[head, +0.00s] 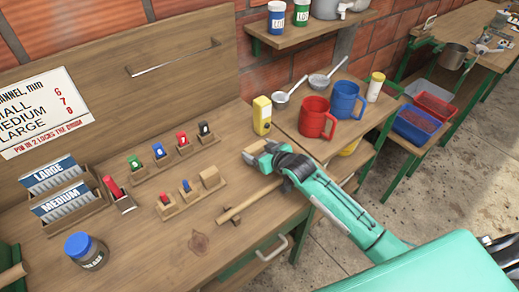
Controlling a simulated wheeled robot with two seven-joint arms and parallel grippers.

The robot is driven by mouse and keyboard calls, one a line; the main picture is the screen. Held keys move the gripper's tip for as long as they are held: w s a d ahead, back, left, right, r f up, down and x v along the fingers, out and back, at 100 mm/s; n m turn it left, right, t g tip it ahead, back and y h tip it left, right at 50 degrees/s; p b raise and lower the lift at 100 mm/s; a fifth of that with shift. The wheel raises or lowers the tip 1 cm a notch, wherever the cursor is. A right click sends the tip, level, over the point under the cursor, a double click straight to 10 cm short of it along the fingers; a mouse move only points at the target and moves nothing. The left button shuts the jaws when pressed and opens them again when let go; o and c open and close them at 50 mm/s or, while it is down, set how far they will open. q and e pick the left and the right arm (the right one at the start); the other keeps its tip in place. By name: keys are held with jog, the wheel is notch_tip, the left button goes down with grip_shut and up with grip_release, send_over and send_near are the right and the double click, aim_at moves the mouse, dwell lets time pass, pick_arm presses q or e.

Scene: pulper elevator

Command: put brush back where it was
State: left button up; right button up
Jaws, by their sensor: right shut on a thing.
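My right gripper (262,156) is at the right end of the wooden bench, low over its top. It is shut on a tan wooden piece that seems to be part of the brush; the jaws hide most of it. The brush's wooden handle (250,197) slants from lower left up to beneath my right wrist. Its lower left end is at a small dark notched rest (231,216) on the bench; I cannot tell whether it touches. Bristles do not show. My left gripper is not in view.
A yellow bottle (262,115), a red mug (316,118) and a blue mug (346,100) stand close beyond my right gripper. Small wooden holders with coloured pieces (165,203) are to the left. A blue-lidded jar (86,250) is at front left. Bench (150,255) is clear at front centre.

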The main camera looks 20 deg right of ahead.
jog(key=shift+f, duration=0.1)
jog(key=o, duration=0.9)
jog(key=shift+r, duration=0.2)
jog(key=shift+s+d, duration=0.15)
jog(key=shift+s, duration=0.2)
jog(key=b+v, duration=0.1)
jog(key=v, duration=1)
jog(key=shift+r+b, duration=0.15)
jog(key=shift+b, duration=0.2)
jog(key=shift+s, duration=0.15)
